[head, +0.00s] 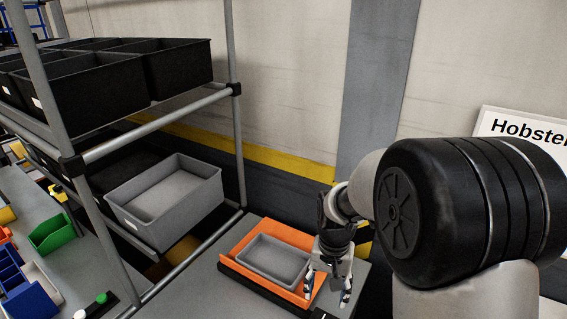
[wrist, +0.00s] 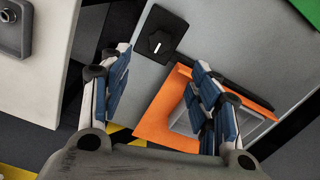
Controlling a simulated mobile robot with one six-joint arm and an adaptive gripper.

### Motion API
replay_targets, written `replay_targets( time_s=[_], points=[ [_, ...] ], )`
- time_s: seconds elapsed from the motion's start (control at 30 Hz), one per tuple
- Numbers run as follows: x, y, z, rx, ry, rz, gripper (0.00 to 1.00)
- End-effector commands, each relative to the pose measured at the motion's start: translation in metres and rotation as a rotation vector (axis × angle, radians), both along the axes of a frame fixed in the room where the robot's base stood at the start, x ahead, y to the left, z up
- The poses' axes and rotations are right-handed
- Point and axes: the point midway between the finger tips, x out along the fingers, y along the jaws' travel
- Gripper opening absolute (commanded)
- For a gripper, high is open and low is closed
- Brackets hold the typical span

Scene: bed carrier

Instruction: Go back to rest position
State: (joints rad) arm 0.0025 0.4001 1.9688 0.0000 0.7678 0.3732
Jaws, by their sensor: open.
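My gripper (head: 328,283) hangs below my arm at the right side of the orange tray (head: 234,257), fingers pointing down. In the wrist view the gripper (wrist: 160,95) has its two blue-padded fingers spread wide apart, with nothing between them. The orange tray, also in the wrist view (wrist: 158,121), lies on a grey table top and is partly hidden behind the right finger. A grey bin (head: 274,262) sits inside the orange tray. Whether the fingers touch the tray cannot be told.
A metal-tube rack (head: 238,140) at the left holds black bins (head: 90,92) above and an empty grey bin (head: 166,194) below. A green bin (head: 52,232) stands far left. A black knob box (wrist: 158,36) is on the table. A wall stands behind.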

Motion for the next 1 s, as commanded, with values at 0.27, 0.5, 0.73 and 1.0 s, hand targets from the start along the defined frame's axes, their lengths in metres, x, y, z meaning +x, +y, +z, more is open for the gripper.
replay_targets(
  time_s=[0.27, 0.5, 0.73, 1.0],
  points=[
    [-0.048, 0.000, 0.085, -0.007, -0.120, 0.097, 0.57],
    [-0.121, 0.000, 0.144, -0.029, -0.242, 0.215, 0.57],
    [-0.186, 0.000, 0.164, -0.059, -0.347, 0.315, 0.57],
    [-0.217, 0.000, 0.164, -0.079, -0.397, 0.367, 0.57]
  ],
)
